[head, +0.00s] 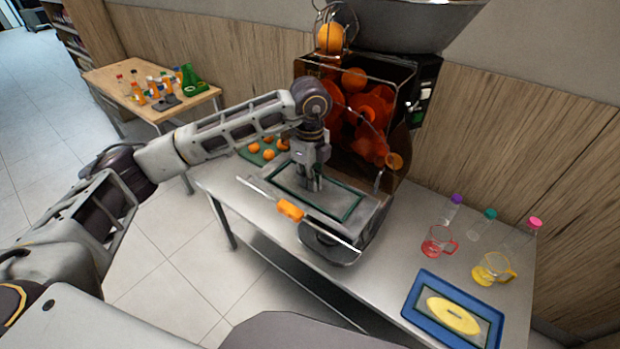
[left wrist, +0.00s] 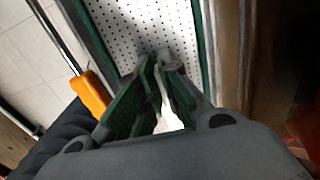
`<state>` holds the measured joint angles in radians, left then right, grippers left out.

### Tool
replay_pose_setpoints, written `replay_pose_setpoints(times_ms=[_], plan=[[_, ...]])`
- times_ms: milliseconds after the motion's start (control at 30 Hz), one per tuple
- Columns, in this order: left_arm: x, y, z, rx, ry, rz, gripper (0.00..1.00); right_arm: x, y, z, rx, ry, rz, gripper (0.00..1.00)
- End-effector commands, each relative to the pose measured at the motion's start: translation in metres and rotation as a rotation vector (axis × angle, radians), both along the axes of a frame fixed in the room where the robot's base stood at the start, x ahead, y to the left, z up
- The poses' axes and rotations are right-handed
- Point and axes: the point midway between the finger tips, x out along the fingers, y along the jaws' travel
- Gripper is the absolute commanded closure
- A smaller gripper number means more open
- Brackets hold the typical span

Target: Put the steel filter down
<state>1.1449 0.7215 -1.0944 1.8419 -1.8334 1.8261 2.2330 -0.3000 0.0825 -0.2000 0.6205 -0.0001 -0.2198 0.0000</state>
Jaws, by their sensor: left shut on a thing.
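The steel filter (head: 338,205) is a flat grey rectangular piece at the lower front of the orange juicer (head: 370,120). In the left wrist view its perforated plate (left wrist: 120,25) shows white with dark holes, beside dark green edging. My left gripper (head: 313,186) points down at the middle of the filter and is shut on it. In the left wrist view the fingertips (left wrist: 158,62) meet at the perforated plate; the exact grip point is hidden between the fingers. Whether the filter rests on the juicer or hangs just above it cannot be told.
An orange handle (head: 290,210) sticks out at the filter's front edge. Coloured-cap bottles, a red cup (head: 438,242), a yellow cup (head: 492,268) and a blue tray (head: 417,302) stand on the right of the steel table (head: 395,260). Oranges (head: 268,154) lie left of the juicer.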

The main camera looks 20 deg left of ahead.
Motion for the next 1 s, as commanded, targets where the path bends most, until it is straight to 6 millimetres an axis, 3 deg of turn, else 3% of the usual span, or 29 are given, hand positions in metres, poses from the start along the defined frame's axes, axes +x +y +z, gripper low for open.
replay_pose_setpoints(times_ms=[533, 600, 733, 1000], plan=[[0.0003, -0.0001, -0.0091, -0.001, -0.002, 0.0, 1.0, 0.0, 0.0004, -0.002, 0.0, 0.0, 0.0, 0.72], [0.0003, -0.0001, -0.0088, -0.001, -0.002, 0.0, 0.87, 0.0, 0.001, -0.0016, 0.001, 0.0, -0.001, 0.72], [0.0003, -0.0001, -0.0085, -0.001, -0.002, 0.0, 0.72, 0.0, 0.003, -0.0013, 0.003, 0.001, -0.002, 0.72], [0.0002, -0.0002, -0.0084, -0.001, -0.002, 0.0, 0.72, -0.0001, 0.0052, -0.0013, 0.005, 0.0, -0.002, 0.72]])
